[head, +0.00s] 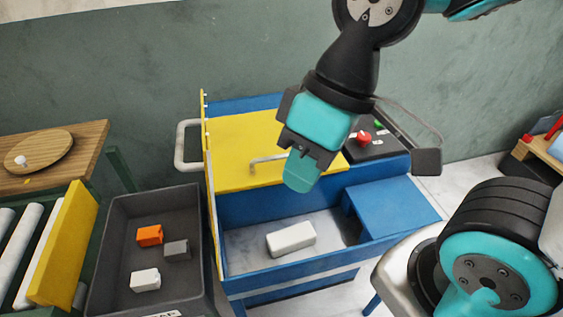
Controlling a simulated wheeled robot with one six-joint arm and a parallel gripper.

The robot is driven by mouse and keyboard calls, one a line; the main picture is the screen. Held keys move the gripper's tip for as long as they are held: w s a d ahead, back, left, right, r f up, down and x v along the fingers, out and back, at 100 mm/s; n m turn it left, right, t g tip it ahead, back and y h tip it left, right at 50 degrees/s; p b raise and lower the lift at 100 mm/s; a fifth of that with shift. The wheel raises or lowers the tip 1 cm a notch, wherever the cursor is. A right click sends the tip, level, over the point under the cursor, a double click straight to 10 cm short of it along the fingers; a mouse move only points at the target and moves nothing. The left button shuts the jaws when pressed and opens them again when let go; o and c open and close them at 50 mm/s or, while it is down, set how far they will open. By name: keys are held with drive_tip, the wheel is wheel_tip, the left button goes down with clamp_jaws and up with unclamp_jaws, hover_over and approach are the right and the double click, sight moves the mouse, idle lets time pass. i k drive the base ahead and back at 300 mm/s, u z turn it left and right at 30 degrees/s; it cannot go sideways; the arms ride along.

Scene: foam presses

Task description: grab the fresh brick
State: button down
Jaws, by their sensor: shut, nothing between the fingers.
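A white brick (291,239) lies inside the blue press (270,208), on its pale floor. Another, smaller white brick (145,280) lies in the dark grey bin (197,225) at the left, with an orange brick (150,235) and a grey brick (177,250). Which of them is the fresh brick I cannot tell by look alone. My gripper (302,170) hangs above the press, in front of its yellow lid, up and slightly right of the white brick inside. It is shut and empty, apart from every brick.
The yellow lid (240,140) with a bar handle covers the press's back. A control box with a red button (363,138) sits at its right, beside a blue step (390,207). A roller conveyor (35,255) and a wooden table (85,145) stand at the left.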

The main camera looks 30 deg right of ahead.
sight(282, 242)
drive_tip(key=z, duration=0.85)
drive_tip(key=k, duration=0.8)
drive_tip(key=u, duration=0.9)
drive_tip(key=i, duration=0.5)
drive_tip(key=u, duration=0.05)
